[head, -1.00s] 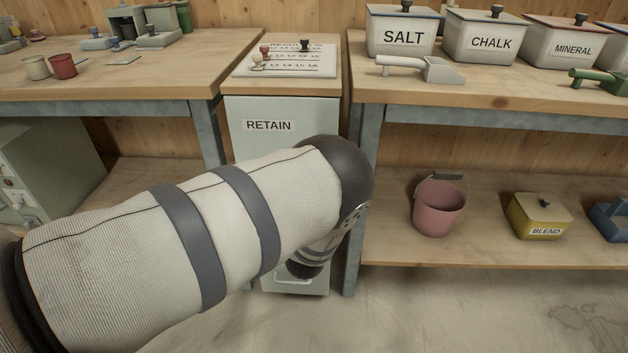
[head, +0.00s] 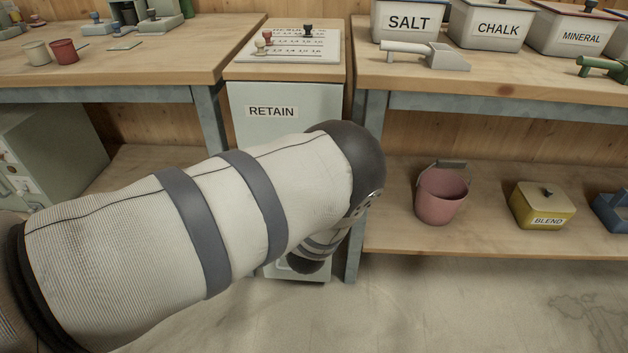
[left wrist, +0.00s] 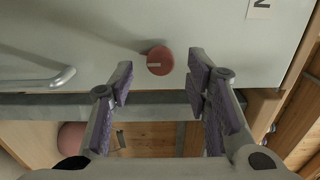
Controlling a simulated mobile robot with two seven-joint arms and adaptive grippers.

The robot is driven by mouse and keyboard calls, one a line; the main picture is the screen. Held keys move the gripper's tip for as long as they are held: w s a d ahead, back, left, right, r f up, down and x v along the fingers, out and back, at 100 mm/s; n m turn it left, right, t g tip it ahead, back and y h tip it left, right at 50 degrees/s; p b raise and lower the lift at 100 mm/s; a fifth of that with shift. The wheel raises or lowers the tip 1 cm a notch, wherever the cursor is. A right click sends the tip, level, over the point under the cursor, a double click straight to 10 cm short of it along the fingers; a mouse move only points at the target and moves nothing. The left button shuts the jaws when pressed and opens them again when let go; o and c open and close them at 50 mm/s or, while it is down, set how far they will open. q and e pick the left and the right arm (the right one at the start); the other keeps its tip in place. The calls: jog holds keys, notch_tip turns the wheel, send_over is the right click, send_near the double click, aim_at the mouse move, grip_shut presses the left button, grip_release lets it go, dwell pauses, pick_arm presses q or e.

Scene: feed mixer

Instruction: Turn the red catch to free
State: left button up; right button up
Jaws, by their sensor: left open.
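The red catch (left wrist: 160,60) is a round knob with a short pale line, set on the pale front of the RETAIN cabinet (head: 315,100). The line lies nearly level in the left wrist view. My left gripper (left wrist: 162,72) is open, its two purple-padded fingers apart. The catch shows between the fingertips, nearer the right one; I cannot tell if either finger touches it. In the head view my left arm hides the catch and the gripper. My right gripper is in neither view.
A metal bar handle (left wrist: 45,78) is on the same front, left of the catch in the left wrist view. Benches flank the cabinet; a pink bucket (head: 441,196) and yellow BLEND box (head: 541,206) stand on the right lower shelf. A board with pegs (head: 290,45) lies on top.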

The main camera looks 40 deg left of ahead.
pick_arm(q)
jog(key=v, duration=1)
jog(key=shift+s, duration=0.15)
